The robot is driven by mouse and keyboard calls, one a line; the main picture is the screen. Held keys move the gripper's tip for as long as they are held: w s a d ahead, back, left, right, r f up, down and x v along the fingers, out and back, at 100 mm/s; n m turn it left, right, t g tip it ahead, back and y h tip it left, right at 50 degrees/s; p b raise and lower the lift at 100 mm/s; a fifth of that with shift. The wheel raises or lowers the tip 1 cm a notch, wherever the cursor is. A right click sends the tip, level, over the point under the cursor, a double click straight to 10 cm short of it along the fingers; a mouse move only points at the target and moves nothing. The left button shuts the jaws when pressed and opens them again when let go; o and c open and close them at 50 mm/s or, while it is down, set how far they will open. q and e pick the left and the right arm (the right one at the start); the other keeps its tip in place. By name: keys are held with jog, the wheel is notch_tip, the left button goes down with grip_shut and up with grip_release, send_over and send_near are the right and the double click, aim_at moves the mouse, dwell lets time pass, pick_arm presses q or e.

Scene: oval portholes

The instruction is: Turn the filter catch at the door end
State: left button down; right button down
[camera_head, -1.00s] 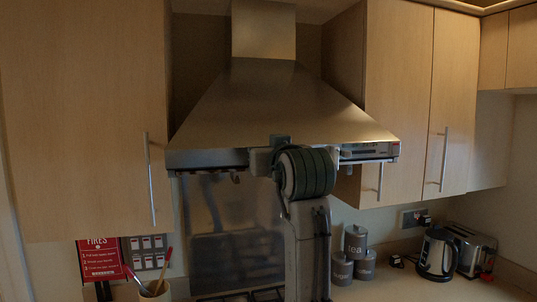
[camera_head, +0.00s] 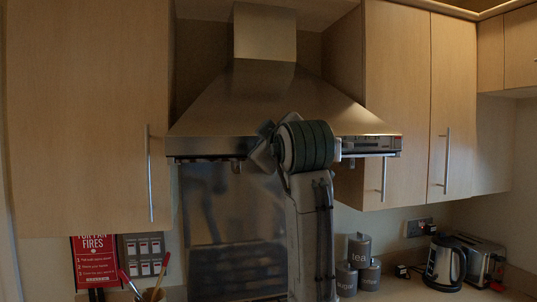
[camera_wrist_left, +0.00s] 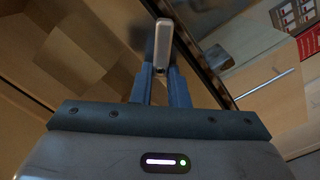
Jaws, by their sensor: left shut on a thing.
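The cooker hood (camera_head: 262,108) fills the middle of the head view, with its underside edge-on. My left gripper is up at its front lower edge, and a tilted part of it shows in the head view; its fingertips are hidden there. In the left wrist view my left gripper (camera_wrist_left: 160,74) is shut on a small pale metal catch (camera_wrist_left: 162,40), a rounded bar sticking out between the two blue-grey fingers. A small fitting (camera_head: 236,167) hangs under the hood left of my gripper. Which end the held catch belongs to I cannot tell. My right gripper is not in view.
Wall cupboards flank the hood, left (camera_head: 85,120) and right (camera_head: 398,100), with long bar handles. Below stand canisters (camera_head: 359,248), a kettle (camera_head: 445,260), a toaster (camera_head: 485,262) and a utensil pot. A red fire notice (camera_head: 95,262) hangs at lower left.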

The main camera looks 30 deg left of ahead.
pick_arm(q)
jog(key=shift+s+f+n+b, duration=0.15)
jog(key=shift+n+b, duration=1.2)
jog(key=shift+n, duration=0.8)
jog(key=shift+w+f+n+b, duration=0.15)
jog(key=shift+n+b, duration=1.2)
jog(key=shift+n, duration=0.8)
jog(key=c, duration=1.4)
grip_release()
jog(key=shift+s, duration=0.1)
